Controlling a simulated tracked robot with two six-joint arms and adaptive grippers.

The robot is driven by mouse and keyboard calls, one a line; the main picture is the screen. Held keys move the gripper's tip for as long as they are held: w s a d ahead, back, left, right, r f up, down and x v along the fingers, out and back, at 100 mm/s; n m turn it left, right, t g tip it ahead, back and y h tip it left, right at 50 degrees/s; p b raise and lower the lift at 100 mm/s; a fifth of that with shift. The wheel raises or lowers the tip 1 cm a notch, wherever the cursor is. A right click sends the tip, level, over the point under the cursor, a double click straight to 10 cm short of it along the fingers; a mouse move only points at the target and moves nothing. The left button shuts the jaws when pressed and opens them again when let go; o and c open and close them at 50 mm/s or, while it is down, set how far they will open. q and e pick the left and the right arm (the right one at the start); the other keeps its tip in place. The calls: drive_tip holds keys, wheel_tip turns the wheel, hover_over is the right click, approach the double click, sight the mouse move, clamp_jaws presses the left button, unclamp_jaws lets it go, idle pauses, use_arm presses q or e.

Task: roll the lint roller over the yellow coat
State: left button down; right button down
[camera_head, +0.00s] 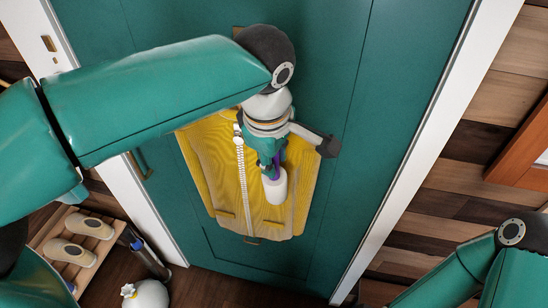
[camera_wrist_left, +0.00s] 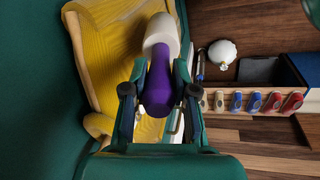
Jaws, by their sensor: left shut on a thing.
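The yellow coat (camera_head: 220,168) hangs flat against a teal door, with a pale zip down its front. It also fills the upper left of the left wrist view (camera_wrist_left: 107,50). My left gripper (camera_head: 268,160) is in front of the coat's right half, shut on the purple handle (camera_wrist_left: 160,88) of the lint roller. The roller's white roll (camera_head: 275,187) points down over the coat's lower right part. I cannot tell whether the roll touches the cloth. My left forearm hides the coat's upper part. Of my right arm only links show, at the lower right; its gripper is out of view.
The teal door (camera_head: 400,60) has a white frame on both sides. A wooden rack (camera_head: 50,232) with pale shoes stands at the lower left, beside a dark cylinder (camera_head: 148,258) and a round white object (camera_head: 146,295). The door right of the coat is clear.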

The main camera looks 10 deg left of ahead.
use_arm(q)
drive_tip(key=shift+w+f+b, duration=0.1)
drive_tip(key=shift+f+b, duration=0.4)
drive_tip(key=shift+f, duration=0.15)
drive_tip(key=shift+f+b, duration=0.65)
drive_tip(key=shift+b, duration=0.05)
drive_tip(key=a, duration=0.4)
idle(0.8)
